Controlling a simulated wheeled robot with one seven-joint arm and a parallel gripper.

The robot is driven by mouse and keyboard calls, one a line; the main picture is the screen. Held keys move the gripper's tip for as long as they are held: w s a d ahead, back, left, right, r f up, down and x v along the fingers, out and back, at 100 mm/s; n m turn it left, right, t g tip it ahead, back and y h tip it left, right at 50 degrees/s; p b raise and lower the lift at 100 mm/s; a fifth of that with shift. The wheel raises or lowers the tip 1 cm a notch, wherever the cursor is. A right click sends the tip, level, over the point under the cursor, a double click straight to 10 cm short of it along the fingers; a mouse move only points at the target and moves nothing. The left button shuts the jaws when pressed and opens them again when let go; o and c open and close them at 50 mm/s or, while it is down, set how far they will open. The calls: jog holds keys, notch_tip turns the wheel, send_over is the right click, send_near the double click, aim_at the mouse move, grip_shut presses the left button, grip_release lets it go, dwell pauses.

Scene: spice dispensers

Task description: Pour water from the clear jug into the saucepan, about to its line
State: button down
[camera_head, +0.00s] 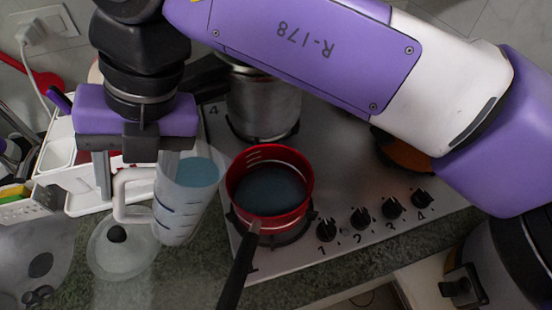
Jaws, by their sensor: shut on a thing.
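The clear jug (178,215) is tilted towards the right, with blue-grey water in its upper part and dark marks on its side. My gripper (133,170) is shut on the jug, at the side of its white handle; the exact contact is partly hidden by the gripper. The red saucepan (307,190) stands on the front left burner, just right of the jug. Dark water covers its bottom, and light marks show on its inner wall above the water. Its black handle points towards the front. I cannot make out a stream between the jug and saucepan.
A steel pot (262,105) stands on the burner behind the saucepan. An orange-brown pan (402,152) is partly hidden under my arm. Black knobs (361,217) line the hob's front. A glass lid (117,255) lies on the counter, near a white rack (85,190).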

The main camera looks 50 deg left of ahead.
aim_at(158, 171)
jog(key=shift+w+d+r+g+y, duration=0.1)
jog(key=shift+w+d+g+y, duration=0.1)
jog(key=shift+w+g, duration=0.35)
jog(key=shift+w+d+r+g+y, duration=0.1)
jog(key=shift+w+g+y, duration=0.1)
jog(key=shift+w+g, duration=0.35)
dwell(0.5)
jog(key=shift+w+d, duration=0.1)
jog(key=shift+w, duration=0.2)
jog(key=shift+w+r, duration=0.1)
jog(key=shift+r, duration=0.05)
jog(key=shift+w+d+r+g+y, duration=0.25)
jog(key=shift+w+r+g, duration=0.25)
jog(key=shift+g, duration=0.4)
jog(key=shift+w+d+r+g+y, duration=0.15)
jog(key=shift+w+r+g+y, duration=0.2)
jog(key=shift+w+r+g, duration=0.35)
dwell(2.4)
jog(key=shift+s, duration=0.15)
